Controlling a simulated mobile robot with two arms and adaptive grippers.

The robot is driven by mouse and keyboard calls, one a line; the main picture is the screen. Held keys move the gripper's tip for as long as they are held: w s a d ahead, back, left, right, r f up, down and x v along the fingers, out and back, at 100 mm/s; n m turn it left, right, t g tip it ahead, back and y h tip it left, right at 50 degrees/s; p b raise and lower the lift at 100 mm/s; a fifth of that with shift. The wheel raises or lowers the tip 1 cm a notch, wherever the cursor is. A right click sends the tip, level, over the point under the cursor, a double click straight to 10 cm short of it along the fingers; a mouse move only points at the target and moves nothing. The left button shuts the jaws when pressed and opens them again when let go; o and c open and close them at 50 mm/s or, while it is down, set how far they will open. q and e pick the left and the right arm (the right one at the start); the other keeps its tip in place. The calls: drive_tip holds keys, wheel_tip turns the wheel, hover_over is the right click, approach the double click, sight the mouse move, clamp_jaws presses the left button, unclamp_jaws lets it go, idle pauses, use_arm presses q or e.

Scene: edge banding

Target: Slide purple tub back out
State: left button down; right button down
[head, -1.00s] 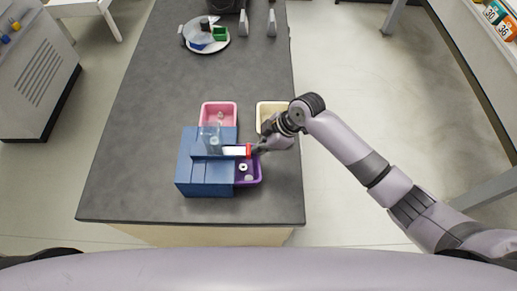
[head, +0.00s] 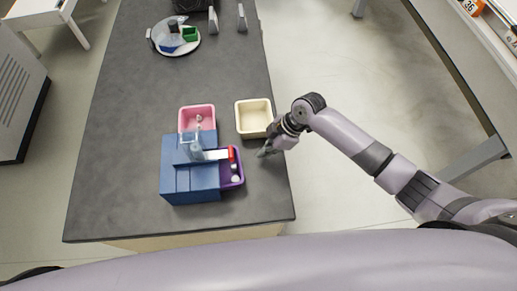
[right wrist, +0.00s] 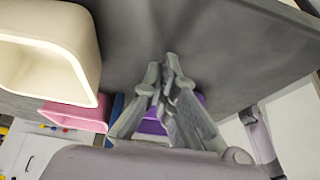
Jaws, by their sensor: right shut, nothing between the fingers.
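The purple tub (head: 239,181) sits at the right side of the blue machine (head: 190,184), its left part hidden by the machine. Small pale pieces lie in the tub. A pale arm with a red end (head: 231,153) reaches from the machine over the tub. My right gripper (head: 264,152) is shut and empty, to the right of the tub and apart from it. In the right wrist view its fingertips (right wrist: 170,65) are together, with a bit of purple (right wrist: 152,127) behind the fingers. My left gripper is not in view.
A cream tub (head: 253,131) stands just beyond my right gripper. A pink tub (head: 197,109) stands behind the machine. A round plate with coloured pieces (head: 176,37) lies at the far end. The dark table's (head: 110,150) left side is clear.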

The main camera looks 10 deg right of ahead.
drive_tip(key=shift+d+r, duration=0.25)
drive_tip(key=shift+d, duration=1.25)
drive_tip(key=shift+r, duration=0.1)
drive_tip(key=r+p, duration=0.2)
drive_tip(key=a+r+p, duration=0.1)
drive_tip(key=r+p, duration=0.1)
drive_tip(key=r, duration=0.1)
drive_tip(key=shift+a+p, duration=0.1)
drive_tip(key=shift+p, duration=0.3)
drive_tip(key=shift+f, duration=0.1)
